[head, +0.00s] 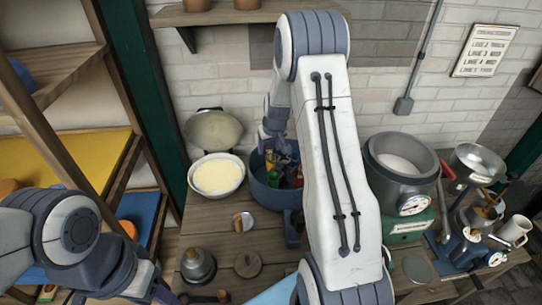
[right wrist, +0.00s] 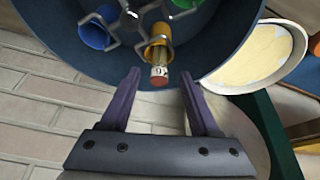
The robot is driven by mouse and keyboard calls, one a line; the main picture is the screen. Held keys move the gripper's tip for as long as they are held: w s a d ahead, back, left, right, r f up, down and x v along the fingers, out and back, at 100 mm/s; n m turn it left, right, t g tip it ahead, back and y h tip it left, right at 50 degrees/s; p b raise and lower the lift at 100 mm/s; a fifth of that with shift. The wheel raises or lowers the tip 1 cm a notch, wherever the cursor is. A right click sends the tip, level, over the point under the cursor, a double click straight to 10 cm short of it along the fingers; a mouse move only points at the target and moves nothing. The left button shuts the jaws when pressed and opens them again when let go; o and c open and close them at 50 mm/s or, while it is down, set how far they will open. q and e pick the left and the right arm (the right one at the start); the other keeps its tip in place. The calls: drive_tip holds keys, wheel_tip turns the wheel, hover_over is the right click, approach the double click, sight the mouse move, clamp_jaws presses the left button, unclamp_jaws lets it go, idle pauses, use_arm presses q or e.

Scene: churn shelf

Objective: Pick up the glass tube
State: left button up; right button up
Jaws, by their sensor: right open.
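The glass tube (right wrist: 158,66), with yellowish contents, a pale marked band and a red end, sits in a yellow ring holder (right wrist: 158,38) inside a blue tub (right wrist: 235,25). The tub (head: 262,188) stands on the bench in the head view, partly hidden by my right arm; I cannot pick out the tube there. My right gripper (right wrist: 162,88) is open, its purple fingers either side of the tube's red end, apart from it. In the head view it (head: 268,135) is above the tub. My left arm is at lower left; its fingers are not clear.
A white bowl of pale yellow stuff (head: 217,176) stands close left of the tub. A grey pot on a green scale (head: 400,165) is right of my arm. A metal bell-shaped weight (head: 197,265) is at the front. A wooden shelf (head: 215,17) hangs above.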

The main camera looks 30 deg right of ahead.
drive_tip(key=shift+x, duration=1)
clamp_jaws()
drive_tip(key=shift+d, duration=0.1)
wheel_tip(320, 180, up, 9)
drive_tip(key=shift+r+b, duration=0.15)
drive_tip(key=shift+b, duration=0.95)
drive_tip(key=shift+r, duration=0.35)
